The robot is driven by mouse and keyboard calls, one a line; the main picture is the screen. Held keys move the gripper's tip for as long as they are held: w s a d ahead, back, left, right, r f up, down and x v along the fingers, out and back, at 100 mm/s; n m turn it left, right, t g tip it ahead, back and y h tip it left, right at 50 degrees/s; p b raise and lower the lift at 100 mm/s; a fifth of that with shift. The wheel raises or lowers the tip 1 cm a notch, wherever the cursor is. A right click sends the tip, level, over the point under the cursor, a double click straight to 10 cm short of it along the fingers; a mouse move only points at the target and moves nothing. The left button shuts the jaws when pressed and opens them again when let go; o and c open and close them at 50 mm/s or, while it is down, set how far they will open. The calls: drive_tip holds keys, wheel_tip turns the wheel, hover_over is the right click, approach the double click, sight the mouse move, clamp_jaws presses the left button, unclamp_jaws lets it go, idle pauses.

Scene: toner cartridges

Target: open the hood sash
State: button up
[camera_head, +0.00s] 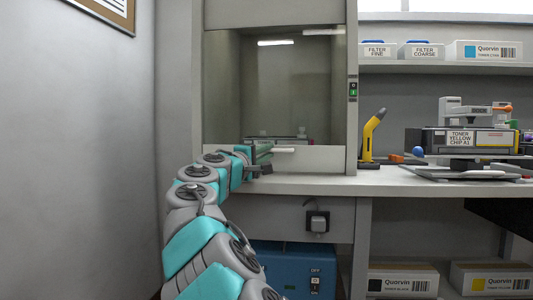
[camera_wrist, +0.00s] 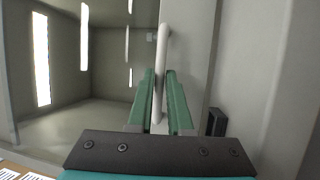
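The hood sash (camera_head: 291,85) is a clear pane in a grey frame, and its bottom rail (camera_head: 325,158) is down at the bench top. A pale bar handle (camera_head: 284,150) sticks out on that rail, its left part hidden by my gripper (camera_head: 262,160). In the wrist view the handle (camera_wrist: 162,55) is a white bar running between the green fingers of my gripper (camera_wrist: 161,74). The fingers lie close along both sides of the bar and look shut on it.
A yellow tool (camera_head: 372,137) stands on the bench right of the hood. A toner cartridge (camera_head: 462,141) and trays lie further right. A wall (camera_head: 85,150) is close on the left. A blue box (camera_head: 292,262) sits below the bench.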

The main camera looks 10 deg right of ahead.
clamp_jaws()
idle(0.9)
